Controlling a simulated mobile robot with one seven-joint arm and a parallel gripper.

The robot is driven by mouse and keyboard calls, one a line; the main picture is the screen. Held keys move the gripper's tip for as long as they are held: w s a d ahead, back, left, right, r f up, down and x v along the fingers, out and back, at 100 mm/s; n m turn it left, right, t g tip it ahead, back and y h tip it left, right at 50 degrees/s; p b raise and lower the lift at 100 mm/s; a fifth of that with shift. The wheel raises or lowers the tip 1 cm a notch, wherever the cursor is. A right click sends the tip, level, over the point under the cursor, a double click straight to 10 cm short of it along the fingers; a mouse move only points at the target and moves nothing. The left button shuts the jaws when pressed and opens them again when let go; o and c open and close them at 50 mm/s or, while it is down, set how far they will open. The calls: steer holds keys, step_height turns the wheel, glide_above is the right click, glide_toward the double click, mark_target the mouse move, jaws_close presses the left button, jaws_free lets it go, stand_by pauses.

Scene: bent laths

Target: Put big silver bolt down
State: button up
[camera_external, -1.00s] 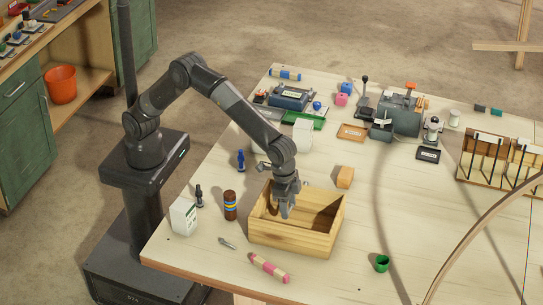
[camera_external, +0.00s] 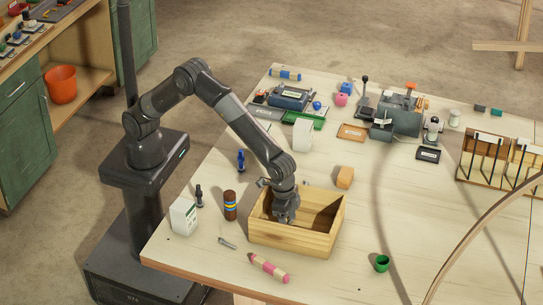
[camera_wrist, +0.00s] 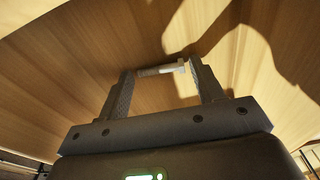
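The big silver bolt (camera_wrist: 161,70) shows in the wrist view as a pale rod with a wider head at its right end. It lies crosswise between my two fingertips, its ends close against both fingers. My gripper (camera_external: 284,217) is down inside the wooden box (camera_external: 291,238), pointing downward; in the wrist view my gripper (camera_wrist: 161,68) has its fingers held apart by about the bolt's length. The bolt is hidden by the box and gripper in the external view. I cannot tell whether it touches the box floor.
The box walls stand close around my gripper. A brown bottle (camera_external: 230,205) and a white carton (camera_external: 184,216) are left of the box. An orange block (camera_external: 345,177) is behind it, a pink-banded rod (camera_external: 269,268) in front, and a green cup (camera_external: 382,263) to the right.

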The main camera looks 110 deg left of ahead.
steer(key=shift+o, duration=1.1)
step_height(320, 180, up, 12)
steer(key=s, duration=0.2)
steer(key=s+a+r+t, duration=0.1)
steer(key=s+a+r, duration=0.6)
steer(key=a+r, duration=0.1)
steer(key=s+a+r+t, duration=0.1)
steer(key=s+a+r, duration=0.15)
steer(key=s, duration=0.25)
steer(key=s+a+r, duration=0.2)
steer(key=s+a, duration=0.2)
steer(key=s, duration=0.1)
steer(key=s+a+f, duration=0.1)
steer(key=s+a, duration=0.1)
steer(key=s, duration=0.5)
steer(key=s+a+f+t, duration=0.1)
steer(key=s+a+f, duration=0.1)
steer(key=s, duration=0.5)
steer(key=s+a+f+t, duration=0.1)
steer(key=s+a, duration=0.3)
steer(key=s, duration=0.3)
steer(key=shift+s+f, duration=0.3)
steer(key=shift+s, duration=0.05)
